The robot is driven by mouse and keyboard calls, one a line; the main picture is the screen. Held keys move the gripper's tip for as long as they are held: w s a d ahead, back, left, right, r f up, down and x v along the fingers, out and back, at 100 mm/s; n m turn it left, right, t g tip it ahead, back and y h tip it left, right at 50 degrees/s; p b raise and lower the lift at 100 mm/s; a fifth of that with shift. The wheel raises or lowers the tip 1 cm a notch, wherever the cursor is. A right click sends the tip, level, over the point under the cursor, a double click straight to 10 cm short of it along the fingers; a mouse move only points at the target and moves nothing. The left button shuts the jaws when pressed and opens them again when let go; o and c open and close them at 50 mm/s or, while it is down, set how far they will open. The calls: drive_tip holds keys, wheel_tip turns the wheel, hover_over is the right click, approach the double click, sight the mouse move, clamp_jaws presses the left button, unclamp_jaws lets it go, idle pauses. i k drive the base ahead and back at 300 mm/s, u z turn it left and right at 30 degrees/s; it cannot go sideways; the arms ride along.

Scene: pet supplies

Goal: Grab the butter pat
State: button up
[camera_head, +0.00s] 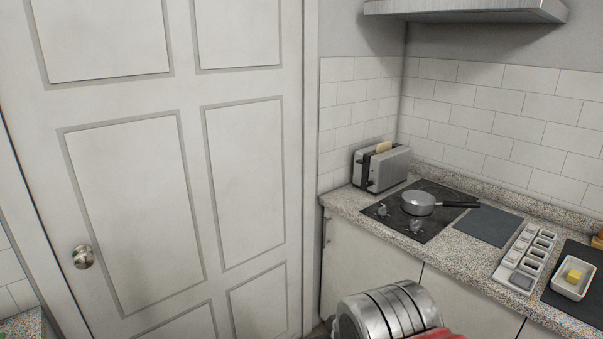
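The butter pat (573,276) is a small yellow block. It sits in a white rectangular dish (572,288) on a dark mat (562,303) at the right end of the counter. A metal, cylinder-shaped part of my own arm shows at the bottom centre, with a red piece beside it. It is below and to the left of the dish, well apart from it. My gripper's fingers are not visible in this view.
The speckled counter (452,258) holds a toaster (382,167) with bread, a pan (419,203) on the dark cooktop (405,222), a second dark mat (488,227), and a white compartmented tray (527,257). A white door (240,180) fills the left. A range hood (465,11) hangs above.

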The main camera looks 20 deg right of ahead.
sight(574, 276)
drive_tip(key=z, duration=0.35)
drive_tip(key=i, duration=0.5)
drive_tip(key=z, duration=0.95)
drive_tip(key=i, duration=0.75)
drive_tip(key=z, duration=0.45)
